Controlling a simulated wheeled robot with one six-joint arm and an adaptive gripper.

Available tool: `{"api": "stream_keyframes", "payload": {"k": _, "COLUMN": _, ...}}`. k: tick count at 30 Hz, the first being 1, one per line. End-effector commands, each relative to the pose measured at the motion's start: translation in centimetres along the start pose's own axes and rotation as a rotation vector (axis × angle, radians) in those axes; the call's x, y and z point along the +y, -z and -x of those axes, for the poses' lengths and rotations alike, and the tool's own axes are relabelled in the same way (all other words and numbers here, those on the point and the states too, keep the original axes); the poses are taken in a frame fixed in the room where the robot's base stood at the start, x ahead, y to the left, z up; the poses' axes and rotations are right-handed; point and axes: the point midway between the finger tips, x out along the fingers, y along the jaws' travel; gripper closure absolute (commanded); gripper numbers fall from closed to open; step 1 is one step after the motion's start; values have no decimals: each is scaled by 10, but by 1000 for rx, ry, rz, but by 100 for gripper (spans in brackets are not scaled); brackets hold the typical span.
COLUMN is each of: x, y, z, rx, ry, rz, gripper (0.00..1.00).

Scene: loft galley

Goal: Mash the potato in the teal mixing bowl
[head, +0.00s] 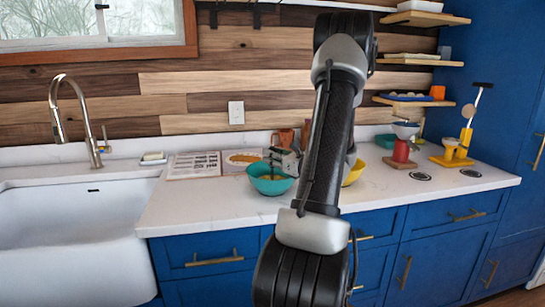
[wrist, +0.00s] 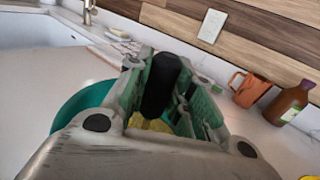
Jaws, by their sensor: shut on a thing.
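The teal mixing bowl (head: 271,187) stands on the white counter, left of my arm; its rim also shows in the wrist view (wrist: 82,104). My gripper (head: 287,160) is over the bowl, partly hidden behind my arm. In the wrist view my gripper (wrist: 172,90) is shut on a black upright handle (wrist: 161,84). The lower end of this tool is hidden by the fingers, so I cannot see whether it is a masher. Something yellow (wrist: 152,125), perhaps the potato, shows below the fingers; its shape is mostly hidden.
A yellow bowl (head: 353,174) is right of my arm. A orange-brown mug (wrist: 250,88) and a brown bottle (wrist: 287,104) stand behind. An open book (head: 194,165) lies left of the bowl, near the sink (head: 70,225). A red-based scale-like item (head: 401,153) stands farther right.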

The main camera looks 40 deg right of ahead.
Motion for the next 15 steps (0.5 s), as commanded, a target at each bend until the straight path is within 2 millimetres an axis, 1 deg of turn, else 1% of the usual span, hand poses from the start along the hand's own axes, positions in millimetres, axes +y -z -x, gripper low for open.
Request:
{"api": "stream_keyframes", "payload": {"k": 4, "x": 0, "y": 1, "z": 0, "rx": 2, "ry": 0, "rz": -1, "gripper": 100}}
{"api": "stream_keyframes", "payload": {"k": 7, "x": 0, "y": -4, "z": 0, "rx": 2, "ry": 0, "rz": 0, "gripper": 100}}
{"api": "stream_keyframes", "payload": {"k": 15, "x": 0, "y": -28, "z": 0, "rx": 1, "ry": 0, "rz": 2, "gripper": 100}}
